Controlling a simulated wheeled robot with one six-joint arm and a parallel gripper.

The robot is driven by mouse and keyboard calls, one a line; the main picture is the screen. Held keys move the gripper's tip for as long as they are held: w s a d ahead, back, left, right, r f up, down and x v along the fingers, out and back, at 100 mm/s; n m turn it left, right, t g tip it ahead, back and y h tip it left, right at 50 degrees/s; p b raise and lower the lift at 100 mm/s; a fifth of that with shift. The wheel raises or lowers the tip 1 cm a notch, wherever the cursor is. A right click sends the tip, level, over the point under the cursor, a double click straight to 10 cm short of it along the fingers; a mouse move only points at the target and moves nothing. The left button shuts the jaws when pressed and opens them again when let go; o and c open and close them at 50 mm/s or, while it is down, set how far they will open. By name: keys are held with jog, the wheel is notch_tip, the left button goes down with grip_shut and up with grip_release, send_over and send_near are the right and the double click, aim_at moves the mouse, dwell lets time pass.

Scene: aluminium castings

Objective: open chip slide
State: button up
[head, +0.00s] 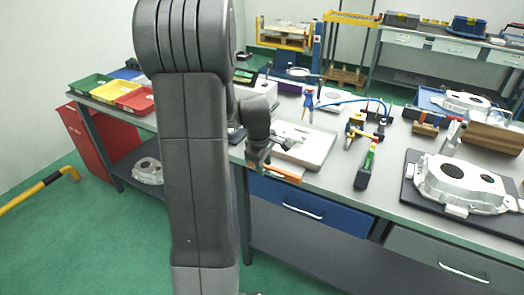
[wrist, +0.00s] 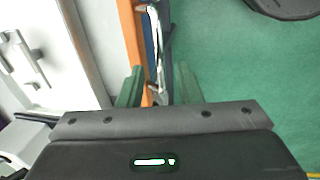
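An orange strip (head: 283,172), which looks like the chip slide, sticks out at the bench's front edge below a pale flat fixture (head: 318,143). In the wrist view the orange strip (wrist: 132,40) runs down toward my gripper (wrist: 158,86). In the head view my gripper (head: 258,163) is at the bench edge, left of the strip and partly hidden by my arm.
A blue drawer (head: 305,200) with a silver handle (wrist: 155,45) lies just below the strip. A casting (head: 460,185) sits on a dark mat at right. A green-and-black tool (head: 367,165) lies on the bench. Green floor in front is free.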

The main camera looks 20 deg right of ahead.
notch_tip(320, 180, up, 13)
jog(key=s+a, duration=0.1)
jog(key=a, duration=0.1)
jog(key=shift+s, duration=0.35)
jog(key=shift+f, duration=0.2)
jog(key=f, duration=0.4)
jog(key=w+d+f, duration=0.1)
jog(key=f, duration=0.4)
jog(key=d+f, duration=0.1)
jog(key=f, duration=0.3)
jog(key=shift+w+f, duration=0.25)
jog(key=shift+w, duration=0.1)
jog(key=shift+w+d+r, duration=0.1)
jog(key=shift+w+d, duration=0.1)
jog(key=shift+d, duration=0.1)
jog(key=shift+a, duration=0.1)
